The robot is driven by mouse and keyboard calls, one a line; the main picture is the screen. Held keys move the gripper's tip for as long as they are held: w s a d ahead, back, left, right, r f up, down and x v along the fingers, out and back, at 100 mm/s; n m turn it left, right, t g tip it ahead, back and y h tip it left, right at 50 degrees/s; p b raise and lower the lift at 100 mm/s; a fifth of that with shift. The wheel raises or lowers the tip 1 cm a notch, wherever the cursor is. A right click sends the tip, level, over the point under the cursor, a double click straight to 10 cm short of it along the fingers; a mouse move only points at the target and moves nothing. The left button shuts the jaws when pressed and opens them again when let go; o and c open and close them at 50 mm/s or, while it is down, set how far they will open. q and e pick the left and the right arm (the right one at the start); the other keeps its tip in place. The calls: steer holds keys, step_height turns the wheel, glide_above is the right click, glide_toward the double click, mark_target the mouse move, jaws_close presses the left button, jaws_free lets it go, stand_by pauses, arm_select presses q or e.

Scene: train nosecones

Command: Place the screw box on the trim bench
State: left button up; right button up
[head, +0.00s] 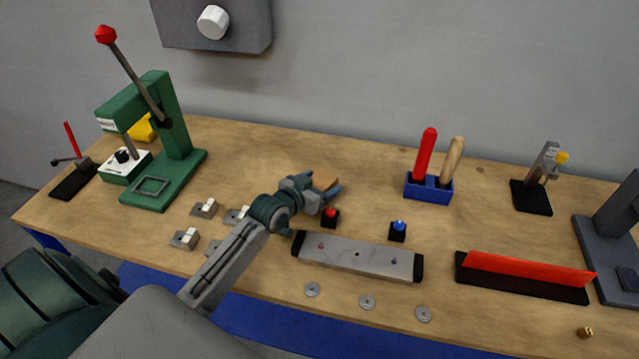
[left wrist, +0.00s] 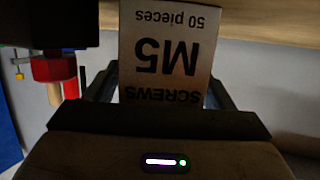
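The screw box (left wrist: 165,50) fills the middle of the left wrist view. It is a pale box with dark print reading "SCREWS M5 50 pieces", upside down there. My left gripper (head: 327,187) has one finger on each side of it and is shut on it. In the head view only a small brown part of the box (head: 325,183) shows between the fingertips, above the middle of the wooden bench (head: 270,150). I cannot tell if the box touches the bench top. My right gripper is not in view.
A red button (head: 330,217) and a blue button (head: 398,231) stand close to the gripper, behind a grey metal bar (head: 357,257). A green press (head: 165,140) is at left, a blue tool holder (head: 428,190) at right. The bench behind the gripper is clear.

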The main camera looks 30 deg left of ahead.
arm_select(q)
steer(key=b+v, duration=0.1)
steer(key=v, duration=1.1)
steer(key=shift+r, duration=0.2)
